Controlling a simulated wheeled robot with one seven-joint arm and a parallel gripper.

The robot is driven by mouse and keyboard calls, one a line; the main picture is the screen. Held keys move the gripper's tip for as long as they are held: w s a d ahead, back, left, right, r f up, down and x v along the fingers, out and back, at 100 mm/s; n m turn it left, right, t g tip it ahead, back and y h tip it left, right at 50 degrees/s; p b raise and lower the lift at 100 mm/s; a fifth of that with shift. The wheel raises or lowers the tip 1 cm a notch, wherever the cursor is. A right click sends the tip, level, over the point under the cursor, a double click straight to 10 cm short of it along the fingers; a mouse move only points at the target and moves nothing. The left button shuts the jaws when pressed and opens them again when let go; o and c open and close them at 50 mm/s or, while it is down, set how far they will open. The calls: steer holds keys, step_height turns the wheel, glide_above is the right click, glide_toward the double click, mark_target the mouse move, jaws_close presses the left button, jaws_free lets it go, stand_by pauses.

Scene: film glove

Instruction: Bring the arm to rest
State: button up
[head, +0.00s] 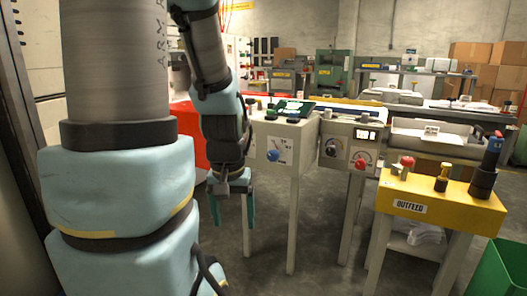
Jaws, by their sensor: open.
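My arm hangs down in the left half of the head view. My gripper (232,212) is at its lower end, pointing down, with its two teal fingers apart and nothing visible between them. It is over the bare floor, to the left of the white control stand (281,141) in the picture. I cannot tell how far it is from the stand's legs.
A grey stand with a red knob (346,146) is beside the white one. A yellow outfeed table (455,203) holds upright fittings at the right. A green bin (500,272) is at the lower right. Grey floor (320,262) shows between the legs.

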step_height(320, 180, up, 29)
steer(key=p, duration=2.6)
steer(key=shift+f+p, duration=0.2)
steer(key=shift+p, duration=0.2)
steer(key=shift+f, duration=0.1)
jaws_close()
